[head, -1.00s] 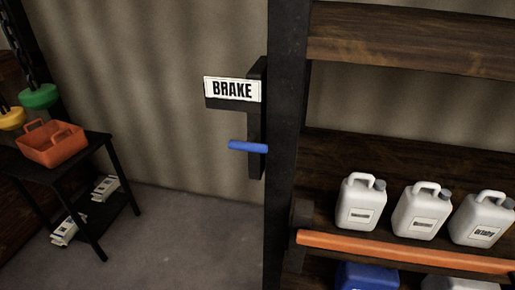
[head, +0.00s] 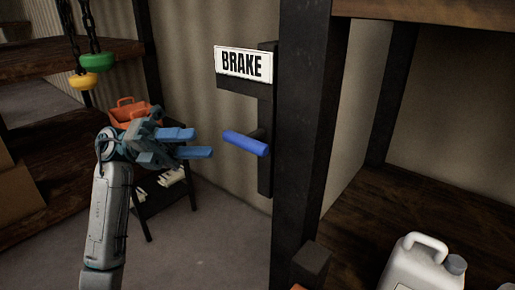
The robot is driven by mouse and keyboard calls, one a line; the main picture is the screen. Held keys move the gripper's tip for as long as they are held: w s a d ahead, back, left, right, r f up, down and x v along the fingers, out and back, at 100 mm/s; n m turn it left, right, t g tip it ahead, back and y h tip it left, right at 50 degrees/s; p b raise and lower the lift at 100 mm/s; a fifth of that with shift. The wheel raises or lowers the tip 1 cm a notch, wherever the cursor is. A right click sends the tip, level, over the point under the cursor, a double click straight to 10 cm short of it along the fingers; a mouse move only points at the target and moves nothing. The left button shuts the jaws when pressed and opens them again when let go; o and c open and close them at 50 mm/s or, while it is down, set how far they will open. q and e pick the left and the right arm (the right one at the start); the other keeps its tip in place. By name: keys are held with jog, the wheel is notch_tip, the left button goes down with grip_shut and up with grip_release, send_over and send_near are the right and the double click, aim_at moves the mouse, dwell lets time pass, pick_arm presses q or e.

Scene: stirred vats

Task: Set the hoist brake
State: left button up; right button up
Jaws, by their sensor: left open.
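The brake lever has a blue handle (head: 245,143) that sticks out to the left from a dark bracket (head: 266,180) on a black post. A white sign (head: 243,64) reading BRAKE is fixed above it. My left gripper (head: 194,143) is open and empty, its blue fingers pointing right toward the handle, with a gap between the fingertips and the handle's end. My right gripper is not in view.
A black post (head: 303,130) stands right of the lever, with a wooden shelf (head: 430,215) and a white jug (head: 415,268) beyond.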

aim_at(233, 141)
pick_arm(q)
jog(key=p+x, duration=0.2)
jog(key=x, duration=0.6)
jog(key=shift+d+r, duration=0.2)
jog(key=shift+x, duration=0.9)
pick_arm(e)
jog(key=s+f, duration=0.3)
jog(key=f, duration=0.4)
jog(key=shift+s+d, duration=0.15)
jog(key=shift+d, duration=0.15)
pick_arm(q)
jog(key=shift+f, duration=0.15)
jog(key=shift+c, duration=0.3)
grip_shut()
